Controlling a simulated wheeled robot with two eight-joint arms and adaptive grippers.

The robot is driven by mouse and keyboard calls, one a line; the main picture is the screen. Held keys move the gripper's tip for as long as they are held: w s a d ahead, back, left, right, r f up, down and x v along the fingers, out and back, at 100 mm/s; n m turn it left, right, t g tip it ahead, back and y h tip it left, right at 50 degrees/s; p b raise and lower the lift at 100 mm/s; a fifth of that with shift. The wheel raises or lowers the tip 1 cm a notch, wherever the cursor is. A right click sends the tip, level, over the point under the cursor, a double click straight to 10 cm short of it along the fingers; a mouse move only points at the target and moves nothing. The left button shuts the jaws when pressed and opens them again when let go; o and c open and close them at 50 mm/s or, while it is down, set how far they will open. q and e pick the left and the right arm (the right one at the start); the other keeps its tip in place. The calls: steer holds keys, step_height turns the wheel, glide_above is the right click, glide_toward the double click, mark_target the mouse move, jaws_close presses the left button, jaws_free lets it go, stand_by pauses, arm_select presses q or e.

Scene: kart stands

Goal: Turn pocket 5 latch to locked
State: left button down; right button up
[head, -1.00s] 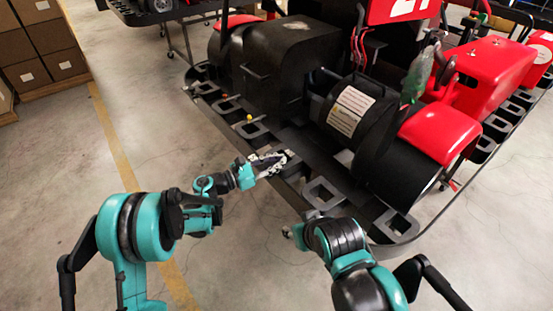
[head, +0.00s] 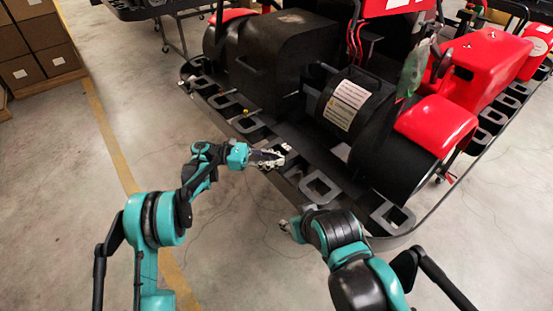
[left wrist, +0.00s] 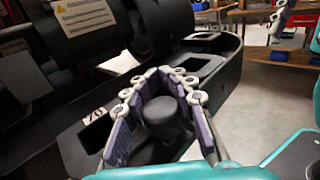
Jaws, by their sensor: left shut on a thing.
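My left gripper (head: 271,160) is at the front edge of the kart stand's black rail of pockets (head: 319,187). In the left wrist view its fingers (left wrist: 160,84) bend around a round black knob (left wrist: 166,113) and are shut on it. The knob stands up from the rail beside a pocket opening (left wrist: 98,134) with a small white number label (left wrist: 93,113), which I cannot read surely. In the head view the gripper hides the knob. My right gripper (head: 285,226) is away from the rail, and its finger state is unclear.
A black drum with a white label (head: 350,97) and red bodywork (head: 436,122) stand behind the rail. A yellow-topped knob (head: 246,112) is farther left along it. Cardboard boxes (head: 39,33) are at the far left. The floor before the rail is clear.

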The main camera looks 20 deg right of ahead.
arm_select(q)
steer(key=shift+s+f, duration=0.1)
stand_by(0.3)
steer(key=c, duration=1.2)
jaws_free()
steer(key=shift+d, duration=0.1)
steer(key=v, duration=1.2)
